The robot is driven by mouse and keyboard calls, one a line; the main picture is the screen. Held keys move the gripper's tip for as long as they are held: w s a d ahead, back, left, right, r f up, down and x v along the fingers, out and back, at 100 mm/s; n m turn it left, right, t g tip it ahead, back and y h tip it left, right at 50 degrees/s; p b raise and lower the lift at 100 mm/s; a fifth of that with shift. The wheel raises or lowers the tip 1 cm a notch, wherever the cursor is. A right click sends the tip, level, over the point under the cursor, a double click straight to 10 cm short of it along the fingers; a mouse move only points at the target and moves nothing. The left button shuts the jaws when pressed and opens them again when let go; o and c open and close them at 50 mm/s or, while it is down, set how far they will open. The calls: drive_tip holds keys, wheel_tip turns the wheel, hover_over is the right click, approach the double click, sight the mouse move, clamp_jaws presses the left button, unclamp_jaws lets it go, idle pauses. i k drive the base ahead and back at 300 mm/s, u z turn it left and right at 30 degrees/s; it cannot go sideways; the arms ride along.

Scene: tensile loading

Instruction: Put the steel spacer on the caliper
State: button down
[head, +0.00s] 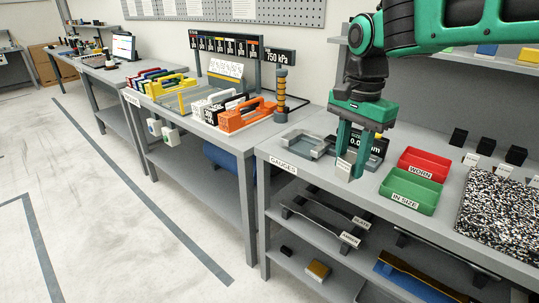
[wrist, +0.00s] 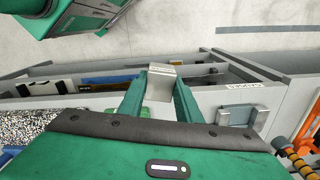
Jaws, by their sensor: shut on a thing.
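My gripper (head: 352,163) points down over the gauge table, left of the red and green trays. It is shut on the steel spacer (head: 344,171), a pale metallic block. In the wrist view the spacer (wrist: 161,86) sits between the two green fingers of my gripper (wrist: 160,80). A grey U-shaped fixture, apparently the caliper (head: 300,150), lies on the table left of my gripper. It also shows in the wrist view (wrist: 241,120), to the right of the fingers and apart from the spacer. A dark size display (head: 377,147) stands behind the gripper, partly hidden by it.
A red tray labelled WORN (head: 421,164) and a green tray labelled IN SIZE (head: 410,190) stand right of my gripper. A speckled mat (head: 505,215) and several black blocks lie farther right. An orange-ringed post (head: 281,95) stands at the neighbouring table's near end.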

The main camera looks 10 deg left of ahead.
sight(304, 147)
drive_tip(key=u, duration=0.45)
drive_tip(key=i, duration=1.05)
drive_tip(key=z, duration=0.05)
